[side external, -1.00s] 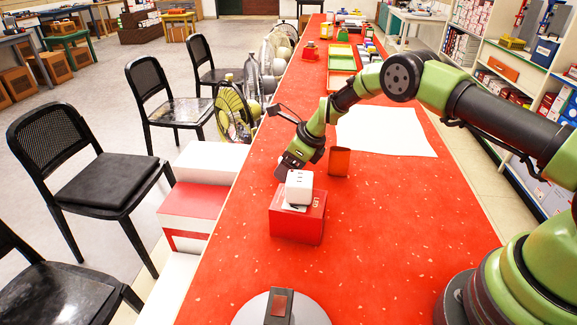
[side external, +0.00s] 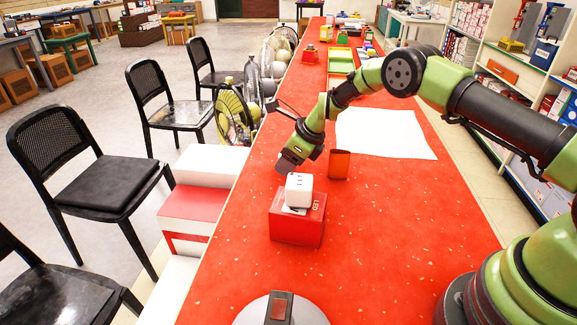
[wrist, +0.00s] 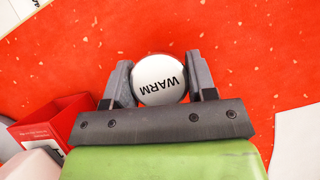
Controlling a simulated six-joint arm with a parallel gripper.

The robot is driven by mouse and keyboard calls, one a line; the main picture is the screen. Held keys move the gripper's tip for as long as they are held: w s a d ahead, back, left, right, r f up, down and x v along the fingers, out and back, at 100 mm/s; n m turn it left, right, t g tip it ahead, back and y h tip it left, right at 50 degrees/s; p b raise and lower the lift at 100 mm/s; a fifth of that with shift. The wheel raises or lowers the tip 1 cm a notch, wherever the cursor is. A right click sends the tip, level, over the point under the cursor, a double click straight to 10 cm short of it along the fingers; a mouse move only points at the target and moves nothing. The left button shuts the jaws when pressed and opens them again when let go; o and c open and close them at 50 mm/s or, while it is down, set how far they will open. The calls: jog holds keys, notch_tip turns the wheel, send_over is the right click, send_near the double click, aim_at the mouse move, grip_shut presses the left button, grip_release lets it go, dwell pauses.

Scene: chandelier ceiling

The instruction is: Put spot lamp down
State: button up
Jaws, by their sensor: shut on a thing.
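The spot lamp (wrist: 159,80) shows in the wrist view as a round white face with the word WARM, over the red table. My gripper (wrist: 160,82) has one dark finger on each side of it and is shut on it. In the side external view my gripper (side external: 286,164) is low over the red table (side external: 385,225), just behind the white cube and the red LED box. The lamp cannot be made out there, and I cannot tell whether it touches the table.
The white cube (side external: 299,188) sits on the red LED box (side external: 298,227), close in front of my gripper. An orange-red cup (side external: 339,164) stands to the right. A white sheet (side external: 385,133) lies behind it. Fans (side external: 237,112) line the table's left edge. The right front is clear.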

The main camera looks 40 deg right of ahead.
notch_tip(320, 180, up, 8)
jog(key=s+d+f+n+g+y, duration=0.1)
jog(key=s+d+n+g+y, duration=0.25)
jog(key=s+n, duration=0.65)
jog(key=r+n+g+h, duration=0.1)
jog(key=n+g+h, duration=0.1)
jog(key=n+g, duration=0.45)
send_over(367, 235)
jog(key=w+d, duration=0.1)
jog(key=d, duration=0.1)
jog(key=n+t, duration=0.1)
jog(key=t, duration=0.1)
notch_tip(367, 235, down, 10)
jog(key=shift+a+r, duration=0.15)
jog(key=o, duration=1)
